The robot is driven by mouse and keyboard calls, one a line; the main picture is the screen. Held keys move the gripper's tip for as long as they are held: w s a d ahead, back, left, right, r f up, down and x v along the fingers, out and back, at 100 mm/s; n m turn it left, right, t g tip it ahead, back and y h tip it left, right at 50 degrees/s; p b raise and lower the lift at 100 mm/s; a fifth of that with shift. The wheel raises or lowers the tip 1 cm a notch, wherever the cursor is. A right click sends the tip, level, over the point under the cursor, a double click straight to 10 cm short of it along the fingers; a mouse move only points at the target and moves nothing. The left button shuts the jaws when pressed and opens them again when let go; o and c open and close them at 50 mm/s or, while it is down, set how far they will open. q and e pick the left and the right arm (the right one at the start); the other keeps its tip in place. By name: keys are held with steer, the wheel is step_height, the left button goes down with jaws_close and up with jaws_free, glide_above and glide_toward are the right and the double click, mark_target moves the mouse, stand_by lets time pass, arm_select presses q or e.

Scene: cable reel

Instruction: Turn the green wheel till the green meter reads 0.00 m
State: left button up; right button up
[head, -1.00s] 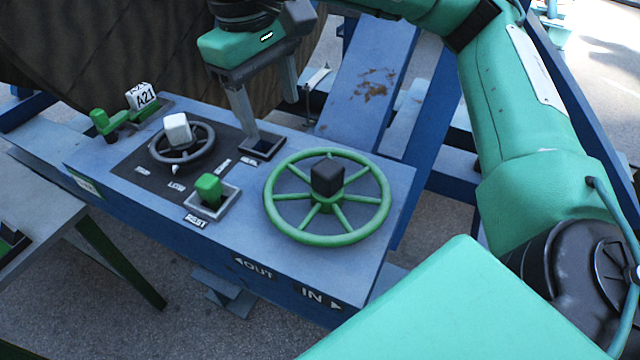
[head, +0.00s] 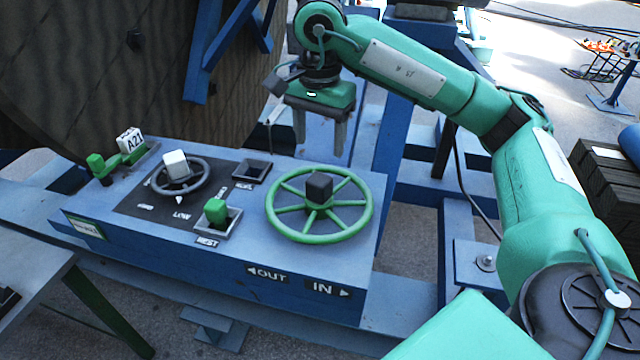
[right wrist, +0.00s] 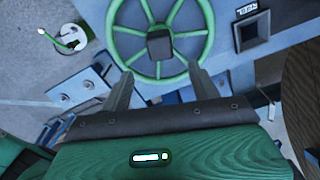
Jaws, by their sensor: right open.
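The green wheel (head: 320,238) lies flat on top of the blue control box (head: 240,265), with a dark square knob (head: 319,187) at its hub. It also shows in the right wrist view (right wrist: 161,77). My right gripper (head: 320,150) is open and empty, fingers pointing down, above and behind the wheel's far rim. In the right wrist view the wheel lies beyond its two fingertips (right wrist: 160,82). "OUT" (head: 267,273) and "IN" (head: 328,288) labels with arrows mark the box's front. No meter reading can be made out. My left gripper is not in view.
Left of the wheel stand a green block in the REST socket (head: 217,212), an empty square socket (head: 251,172), a dark small wheel with a white knob (head: 177,163), and a green lever with an A21 tag (head: 129,140). The big reel (head: 130,80) rises behind.

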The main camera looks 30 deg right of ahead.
mark_target(319, 178)
step_height(319, 178, down, 11)
steer(key=shift+f+p, duration=0.1)
steer(key=shift+p, duration=0.3)
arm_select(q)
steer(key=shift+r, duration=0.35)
